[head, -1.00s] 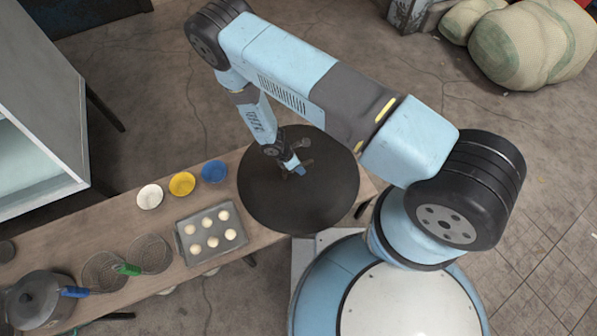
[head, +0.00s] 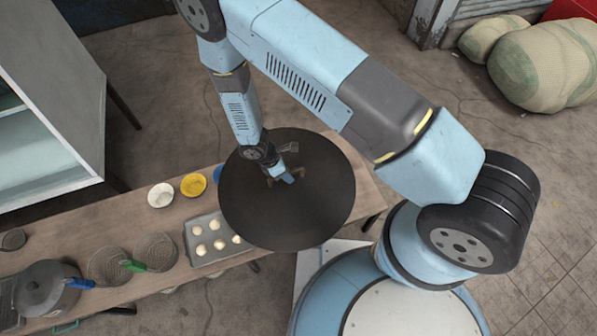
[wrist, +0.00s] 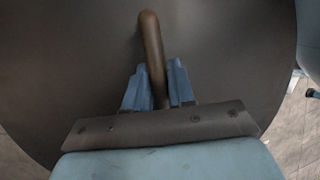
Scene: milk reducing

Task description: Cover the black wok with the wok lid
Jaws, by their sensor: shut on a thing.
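The wok lid (head: 325,190) is a large dark disc. It is held above the right end of the wooden table, over the tray's edge and the blue bowl. My gripper (head: 289,177) is at the middle of its top. In the wrist view, the two blue fingers of my gripper (wrist: 158,68) are shut on the brown handle (wrist: 151,38) of the lid (wrist: 225,60), one on each side. The black wok's body cannot be seen; the lid hides what is under it. A small dark piece (head: 371,222) shows at the table's right end, possibly a handle.
A tray (head: 190,240) of pale dough balls, a white bowl (head: 160,195) and a yellow bowl (head: 193,185) sit left of the lid. A blue bowl (head: 218,174) is partly hidden by it. Wire strainers (head: 108,265) and a dark pot (head: 45,288) are further left.

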